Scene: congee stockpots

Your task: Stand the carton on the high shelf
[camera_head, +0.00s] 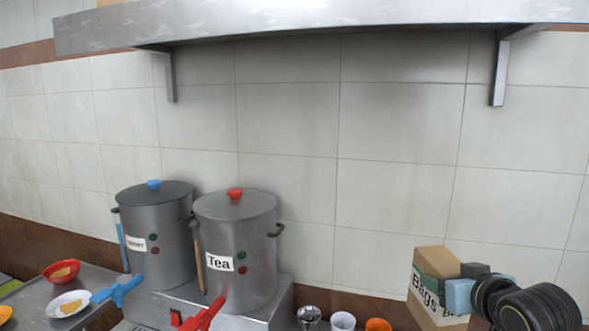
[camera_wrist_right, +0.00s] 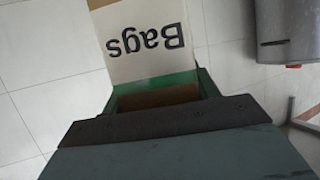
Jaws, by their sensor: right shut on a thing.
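The carton (camera_head: 432,262), a brown box with a white face lettered "Bags", is at the lower right of the head view. My right gripper (camera_head: 462,288) comes in from the right and is shut on it, and the carton tilts slightly. In the right wrist view the carton (camera_wrist_right: 148,62) shows its lettering upside down, with a green band below it, beyond the dark gripper (camera_wrist_right: 165,118). The high shelf (camera_head: 300,22) is a grey metal slab on the wall, well above and left of the carton. Its top is mostly hidden. My left gripper is not in view.
Two steel stockpots stand on a metal stand: one with a blue knob (camera_head: 158,235) and one labelled "Tea" (camera_head: 238,250). Shelf brackets (camera_head: 500,72) hang from the shelf. Cups (camera_head: 342,321) and a red bowl (camera_head: 61,271) are below. The tiled wall between is bare.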

